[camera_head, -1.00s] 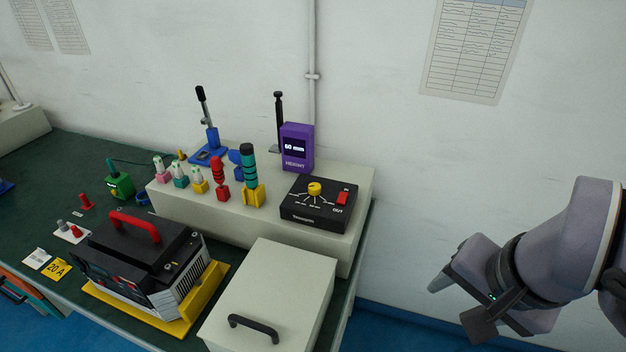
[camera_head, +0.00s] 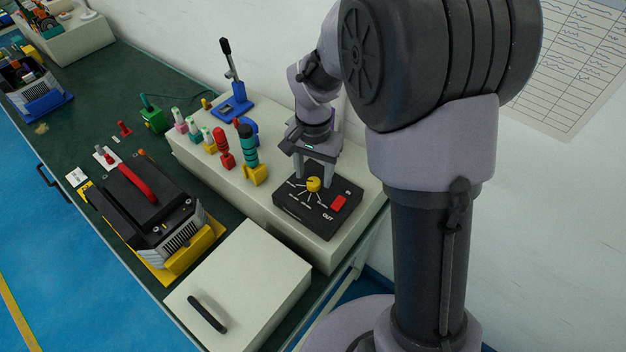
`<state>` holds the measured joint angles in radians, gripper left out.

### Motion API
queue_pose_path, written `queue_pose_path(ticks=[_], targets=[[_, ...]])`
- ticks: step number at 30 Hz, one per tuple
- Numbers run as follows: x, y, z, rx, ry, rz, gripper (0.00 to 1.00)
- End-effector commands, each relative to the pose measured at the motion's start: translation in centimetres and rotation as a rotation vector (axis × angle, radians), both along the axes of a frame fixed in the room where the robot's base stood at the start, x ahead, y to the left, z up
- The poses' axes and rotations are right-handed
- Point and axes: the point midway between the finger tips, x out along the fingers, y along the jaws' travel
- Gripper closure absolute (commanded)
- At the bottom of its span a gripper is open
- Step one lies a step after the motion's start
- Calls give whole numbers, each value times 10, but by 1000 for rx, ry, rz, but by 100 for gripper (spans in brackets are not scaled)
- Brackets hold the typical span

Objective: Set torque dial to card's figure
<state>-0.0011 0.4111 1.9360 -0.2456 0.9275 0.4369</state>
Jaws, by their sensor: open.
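The dial is a yellow knob (camera_head: 313,184) on top of a black box (camera_head: 290,204) with white scale marks around it, too small to read. My gripper (camera_head: 314,174) points down at the knob from behind, open, with a finger on either side. I cannot tell whether the fingers touch it. A yellow card (camera_head: 86,189) lies left of the black power unit, partly hidden and unreadable now; it read "20 A" in the earlier view.
A red switch (camera_head: 338,202) sits on the box right of the knob. Red and teal-yellow upright tools (camera_head: 248,155) stand left of it on the pale raised shelf (camera_head: 262,208). A pale lidded case (camera_head: 245,280) is in front. My arm fills the right side.

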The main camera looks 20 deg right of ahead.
Motion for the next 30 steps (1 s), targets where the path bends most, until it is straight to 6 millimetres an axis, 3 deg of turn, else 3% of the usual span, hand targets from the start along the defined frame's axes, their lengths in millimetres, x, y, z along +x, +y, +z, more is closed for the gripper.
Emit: queue_pose_path(ticks=[4,12,13,21,30], targets=[[0,0,-17,1,1,-1,48],[0,0,-19,0,-1,-1,48],[0,0,-19,0,-1,-1,50],[0,0,-19,0,-1,0,100],[0,0,-18,0,-1,32,100]])
